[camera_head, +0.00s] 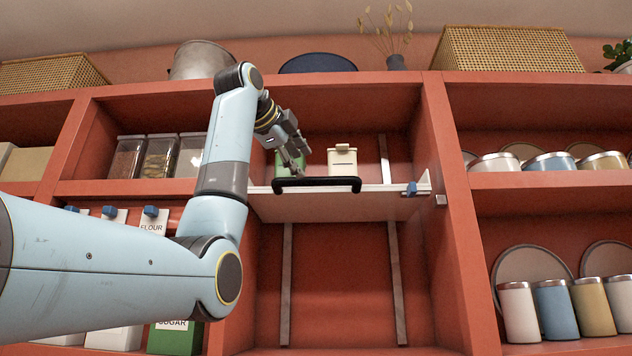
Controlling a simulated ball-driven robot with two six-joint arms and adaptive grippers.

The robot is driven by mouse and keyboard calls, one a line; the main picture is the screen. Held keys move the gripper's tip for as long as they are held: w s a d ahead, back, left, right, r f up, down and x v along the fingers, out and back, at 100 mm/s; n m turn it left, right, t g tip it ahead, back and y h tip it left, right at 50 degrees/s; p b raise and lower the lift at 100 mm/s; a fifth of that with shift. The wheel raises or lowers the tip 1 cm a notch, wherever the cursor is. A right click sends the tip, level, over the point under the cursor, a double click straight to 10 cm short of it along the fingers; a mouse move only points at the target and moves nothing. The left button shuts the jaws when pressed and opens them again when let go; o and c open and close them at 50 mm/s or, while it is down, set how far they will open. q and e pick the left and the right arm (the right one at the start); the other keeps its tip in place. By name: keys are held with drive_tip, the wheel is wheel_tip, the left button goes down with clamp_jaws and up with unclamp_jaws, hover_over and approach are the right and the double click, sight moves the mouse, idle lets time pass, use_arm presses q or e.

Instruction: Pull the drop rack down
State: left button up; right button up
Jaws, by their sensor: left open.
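The drop rack (330,207) is a pale shelf board set high in the middle bay of the red shelving. A black bar handle (316,185) runs along its front edge. A green canister (284,163) and a cream canister (342,163) stand on the rack. My left gripper (296,167) is open, just above and behind the left part of the handle. It partly hides the green canister. Whether the fingers touch the handle, I cannot tell. My right gripper is not in view.
Two metal rails (398,280) run down the back wall below the rack, where the bay is empty. A blue latch (411,189) sits at the rack's right end. Jars (160,157) stand left; several canisters (556,310) stand right.

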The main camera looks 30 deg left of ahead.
sight(313, 178)
use_arm(q)
drive_tip(key=p+x, duration=0.3)
drive_tip(key=x, duration=0.5)
drive_tip(key=shift+w+p, duration=0.35)
drive_tip(key=shift+w, duration=0.05)
drive_tip(key=shift+w+f, duration=0.2)
drive_tip(key=shift+w, duration=0.05)
clamp_jaws()
